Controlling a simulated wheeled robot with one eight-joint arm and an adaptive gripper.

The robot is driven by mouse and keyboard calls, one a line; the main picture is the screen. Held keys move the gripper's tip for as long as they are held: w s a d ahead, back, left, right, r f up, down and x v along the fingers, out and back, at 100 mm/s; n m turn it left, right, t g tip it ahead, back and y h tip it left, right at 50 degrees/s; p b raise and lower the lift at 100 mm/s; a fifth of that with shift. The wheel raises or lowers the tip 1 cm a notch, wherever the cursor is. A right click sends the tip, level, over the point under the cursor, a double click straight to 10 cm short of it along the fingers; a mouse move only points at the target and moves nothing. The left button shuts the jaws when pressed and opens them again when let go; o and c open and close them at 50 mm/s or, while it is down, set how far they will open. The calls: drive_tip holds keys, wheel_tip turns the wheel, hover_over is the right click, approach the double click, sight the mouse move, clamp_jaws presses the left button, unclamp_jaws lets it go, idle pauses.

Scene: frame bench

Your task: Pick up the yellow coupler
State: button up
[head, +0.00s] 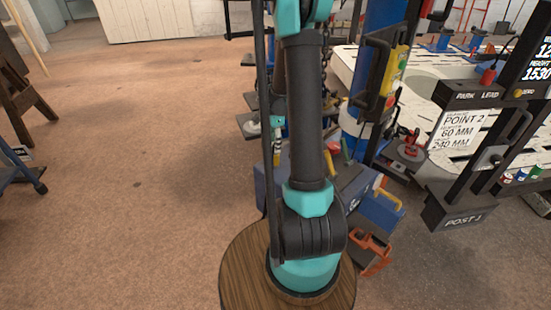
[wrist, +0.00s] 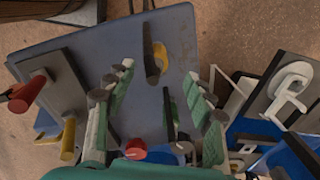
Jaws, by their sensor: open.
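My gripper (wrist: 158,75) is open in the wrist view, its two pale green padded fingers apart with nothing held between them. A yellow piece (wrist: 162,55), perhaps the yellow coupler, shows on a blue-grey surface (wrist: 200,40) just beyond the fingertips. A dark upright bar (wrist: 150,60) partly covers it. A yellow cylinder (wrist: 68,140) sticks out from a grey plate left of my left finger; I cannot tell for sure which one is the coupler. In the head view my arm blocks much of the middle, and I cannot make out the coupler there.
A red cylinder (wrist: 28,95) juts from the grey plate (wrist: 62,78). A white hook-like fitting (wrist: 290,85) stands at right. In the head view, a post marked POST 1 (head: 462,216) and a slotted white table (head: 425,75) stand right; open floor lies left.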

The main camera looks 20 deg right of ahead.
sight(276, 157)
drive_tip(key=shift+s+d+f, duration=0.1)
drive_tip(key=shift+s+f, duration=0.05)
drive_tip(key=shift+f, duration=1.4)
drive_tip(key=shift+s+f, duration=0.1)
drive_tip(key=shift+f, duration=1.4)
clamp_jaws()
drive_tip(key=shift+r, duration=0.15)
